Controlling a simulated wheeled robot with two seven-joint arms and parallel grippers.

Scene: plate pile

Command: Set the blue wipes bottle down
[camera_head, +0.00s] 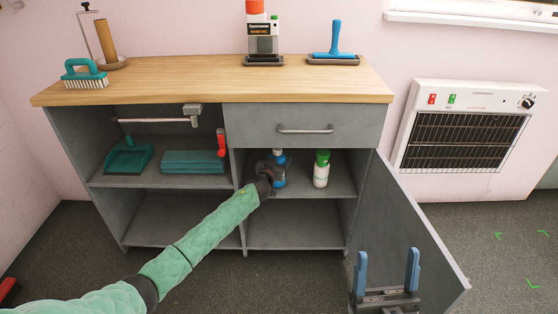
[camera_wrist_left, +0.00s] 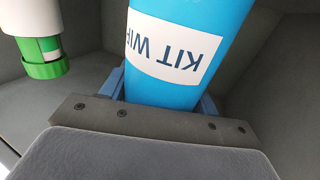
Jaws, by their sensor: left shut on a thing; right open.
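The blue wipes bottle (camera_head: 279,172) is inside the cabinet's right-hand upper compartment, just above or on its shelf (camera_head: 318,186); I cannot tell whether its base touches. My left gripper (camera_head: 268,174) reaches into the compartment and is shut on the bottle. In the left wrist view the bottle (camera_wrist_left: 180,50) fills the middle, with a white label, between the two blue fingers. Its lower part is hidden behind the gripper. My right gripper (camera_head: 387,270) is open and empty at the lower right, in front of the open cabinet door.
A white bottle with a green cap (camera_head: 321,170) stands right of the blue bottle on the same shelf. The open door (camera_head: 400,215) swings out at the right. A dustpan (camera_head: 128,157) and teal cloths (camera_head: 194,162) lie in the left compartment. The lower compartments look empty.

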